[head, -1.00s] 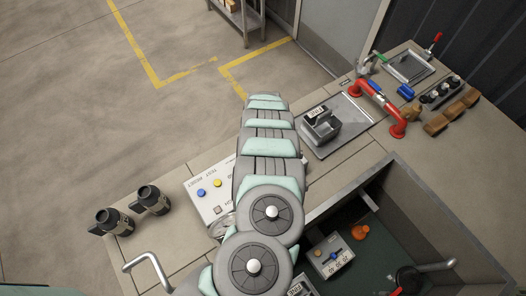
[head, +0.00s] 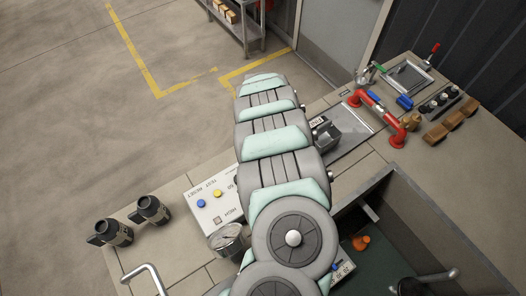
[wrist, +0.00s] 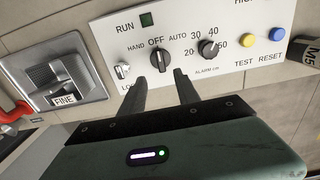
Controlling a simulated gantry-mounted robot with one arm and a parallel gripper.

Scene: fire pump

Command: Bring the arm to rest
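My gripper (wrist: 161,79) shows in the wrist view with its two dark fingers apart and nothing between them. It is in front of the lower edge of a white control panel (wrist: 222,65). A black HAND-OFF-AUTO knob (wrist: 161,59) sits just beyond the fingertips; I cannot tell whether they touch it. In the head view my arm stretches up the middle of the picture and hides the gripper. The panel (head: 205,205) is partly covered by the arm there.
A grey unit marked FINE (wrist: 62,76) stands left of the panel. Red pipework (head: 384,116), brown blocks (head: 437,132) and a grey tray (head: 407,77) lie on the bench's far right. Two black cylinders (head: 152,210) stand at left. A sunken bay (head: 430,235) opens at lower right.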

